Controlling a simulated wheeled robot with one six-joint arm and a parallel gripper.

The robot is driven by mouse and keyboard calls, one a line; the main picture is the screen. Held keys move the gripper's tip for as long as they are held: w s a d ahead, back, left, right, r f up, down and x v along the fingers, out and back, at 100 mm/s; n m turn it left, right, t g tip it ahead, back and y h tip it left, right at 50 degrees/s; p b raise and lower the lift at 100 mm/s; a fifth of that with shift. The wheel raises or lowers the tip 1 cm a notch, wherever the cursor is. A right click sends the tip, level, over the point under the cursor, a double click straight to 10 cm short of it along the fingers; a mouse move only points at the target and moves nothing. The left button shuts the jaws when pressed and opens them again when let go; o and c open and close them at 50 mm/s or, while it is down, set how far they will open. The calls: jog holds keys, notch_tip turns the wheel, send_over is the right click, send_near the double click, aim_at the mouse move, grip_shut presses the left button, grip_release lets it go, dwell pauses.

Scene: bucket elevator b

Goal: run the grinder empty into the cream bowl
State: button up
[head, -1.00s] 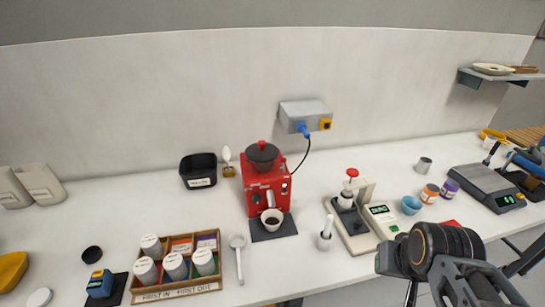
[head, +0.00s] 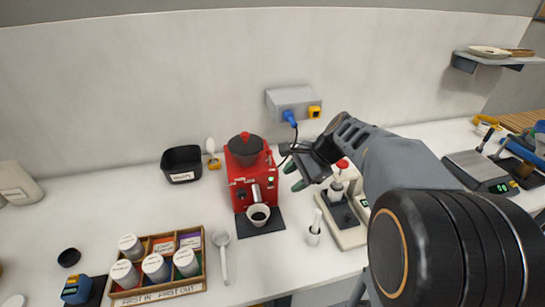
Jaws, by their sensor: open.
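The red grinder (head: 240,172) stands against the back wall on a dark mat, with a dark lidded hopper (head: 245,146) on top. A small green light shows on its front. The cream bowl (head: 258,222) sits under its spout on the mat, upright, with dark contents. My gripper (head: 292,176) is open and empty just right of the grinder, its green-tipped fingers pointing at the grinder's right side. I cannot tell whether it touches. My arm hides part of the scale area.
A blue plug (head: 290,118) sits in the wall socket box (head: 285,98), its cord running down behind my gripper. A white tamping device (head: 345,228) stands close to the right. A wooden tray (head: 158,294) of canisters, a spoon (head: 223,262) and a black bin (head: 181,165) lie left.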

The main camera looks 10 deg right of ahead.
aim_at(274, 164)
jog(key=w+d+f+m+t+y, duration=0.1)
jog(key=w+d+m+t+y, duration=0.4)
jog(key=w+d+m, duration=0.55)
jog(key=shift+m+g+y, duration=0.3)
jog(key=shift+m+g, duration=0.4)
jog(key=shift+m, duration=0.05)
jog(key=x, duration=0.4)
jog(key=p+x, duration=0.1)
jog(key=x, duration=0.9)
jog(key=shift+w+a+r+p, duration=0.1)
jog(key=shift+w+r+p, duration=0.15)
jog(key=shift+p, duration=0.15)
jog(key=shift+c, duration=0.4)
